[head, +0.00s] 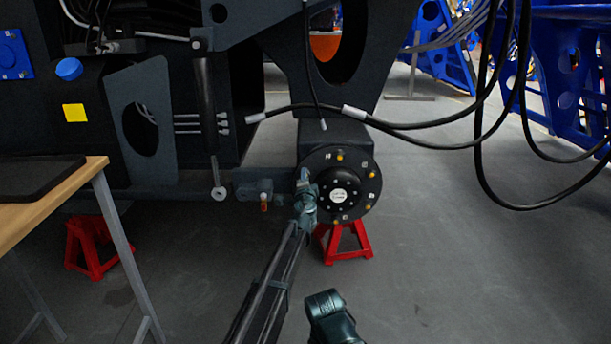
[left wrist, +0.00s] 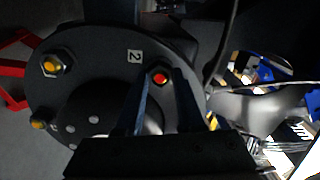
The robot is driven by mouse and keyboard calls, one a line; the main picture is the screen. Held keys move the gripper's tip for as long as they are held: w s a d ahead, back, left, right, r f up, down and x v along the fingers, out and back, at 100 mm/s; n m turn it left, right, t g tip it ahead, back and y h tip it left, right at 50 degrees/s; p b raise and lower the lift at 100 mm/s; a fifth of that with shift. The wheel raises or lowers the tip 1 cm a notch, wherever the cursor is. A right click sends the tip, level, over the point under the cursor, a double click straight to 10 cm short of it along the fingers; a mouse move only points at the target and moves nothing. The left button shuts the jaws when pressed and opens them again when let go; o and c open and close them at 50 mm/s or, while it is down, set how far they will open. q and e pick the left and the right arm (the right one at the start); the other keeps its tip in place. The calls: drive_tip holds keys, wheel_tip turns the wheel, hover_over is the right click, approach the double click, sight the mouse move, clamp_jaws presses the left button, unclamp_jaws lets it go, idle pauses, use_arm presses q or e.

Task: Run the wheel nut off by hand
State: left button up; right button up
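The round dark wheel hub (head: 318,205) faces me in the head view, with yellow-tipped studs around its rim. In the left wrist view the hub face (left wrist: 95,60) fills the left half. A red-tipped stud with its wheel nut (left wrist: 160,78) shows beside the label "2". My left gripper (head: 305,182) is at the left side of the hub. Its two fingers (left wrist: 161,90) stand apart, one on each side of the red-tipped nut, close to it. Whether they press on the nut is not clear. My right gripper is not in view; only part of my right arm shows at the bottom.
A red stand (head: 345,242) is under the hub. Black hoses (head: 400,124) hang above and to the right. A wooden-topped table (head: 60,205) with a dark mat is at the left. A second red stand (head: 88,248) is behind it. The floor at right is clear.

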use_arm(q)
clamp_jaws()
drive_tip(key=shift+s, duration=0.1)
drive_tip(key=n, duration=2.4)
drive_tip(key=shift+s+n, duration=0.35)
drive_tip(key=shift+n, duration=0.05)
drive_tip(key=shift+o, duration=0.4)
unclamp_jaws()
drive_tip(key=shift+w, duration=0.1)
clamp_jaws()
